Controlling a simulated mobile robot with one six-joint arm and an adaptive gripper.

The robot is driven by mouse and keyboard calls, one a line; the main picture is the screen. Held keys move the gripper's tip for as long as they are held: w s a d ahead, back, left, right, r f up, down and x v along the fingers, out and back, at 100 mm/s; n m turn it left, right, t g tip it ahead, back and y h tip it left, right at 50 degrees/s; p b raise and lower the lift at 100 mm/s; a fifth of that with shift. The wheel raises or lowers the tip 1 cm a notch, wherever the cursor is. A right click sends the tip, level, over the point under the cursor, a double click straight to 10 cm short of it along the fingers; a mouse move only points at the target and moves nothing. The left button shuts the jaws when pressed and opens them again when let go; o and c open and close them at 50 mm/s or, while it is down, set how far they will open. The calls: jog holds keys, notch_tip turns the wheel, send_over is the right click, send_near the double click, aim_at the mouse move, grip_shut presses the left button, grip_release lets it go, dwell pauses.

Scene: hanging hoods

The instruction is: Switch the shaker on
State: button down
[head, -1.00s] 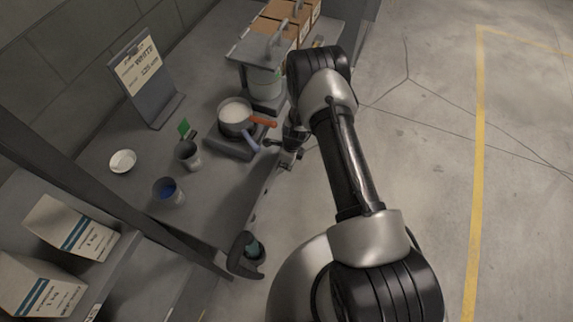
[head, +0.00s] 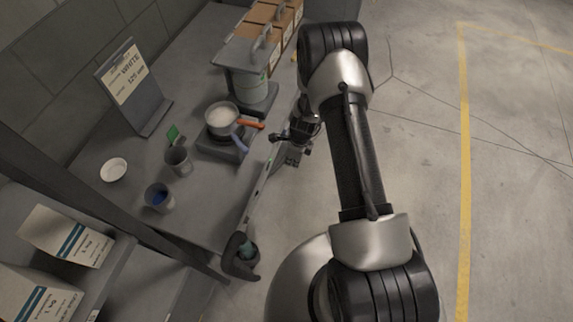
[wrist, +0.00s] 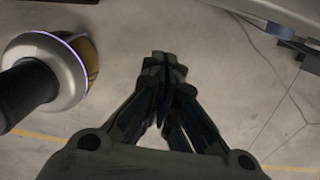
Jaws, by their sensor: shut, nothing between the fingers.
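What looks like the shaker is the grey stand at the back right of the bench, with a flat top plate (head: 240,55) and curved handles over a pale can (head: 252,88); I cannot make out its switch. My gripper (head: 281,137) is at the bench's front edge, right of the saucepan and nearer than the can, apart from the stand. In the wrist view my gripper (wrist: 164,60) is shut and empty, its fingertips together over the floor. No switch shows clearly there.
A grey mug (head: 178,161), a blue-filled cup (head: 159,197), a white dish (head: 113,169) and a sign (head: 126,77) stand left. Open floor lies right.

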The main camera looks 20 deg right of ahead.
jog(key=shift+s+d+r, duration=0.2)
jog(key=shift+d+r, duration=0.05)
jog(key=shift+r, duration=0.35)
jog(key=shift+s+d+r, duration=0.15)
jog(key=shift+d+r, duration=0.05)
jog(key=shift+r, duration=0.4)
jog(key=s+a+r+n+t, duration=0.15)
jog(key=r+n, duration=0.45)
jog(key=r, duration=0.8)
jog(key=s+a+r+n, duration=0.1)
jog(key=a+r+n, duration=0.3)
jog(key=r, duration=1)
jog(key=s+r+n+t+b, duration=0.1)
jog(key=s+r+n, duration=0.7)
jog(key=s+r, duration=0.25)
jog(key=s+r+n, duration=0.2)
jog(key=s+n, duration=0.1)
jog(key=s, duration=0.3)
jog(key=s+r+n+t+h+b, duration=0.1)
jog(key=s+r+n, duration=0.1)
jog(key=s+n, duration=0.2)
jog(key=s, duration=0.2)
jog(key=shift+s+d, duration=0.25)
jog(key=shift+s, duration=0.05)
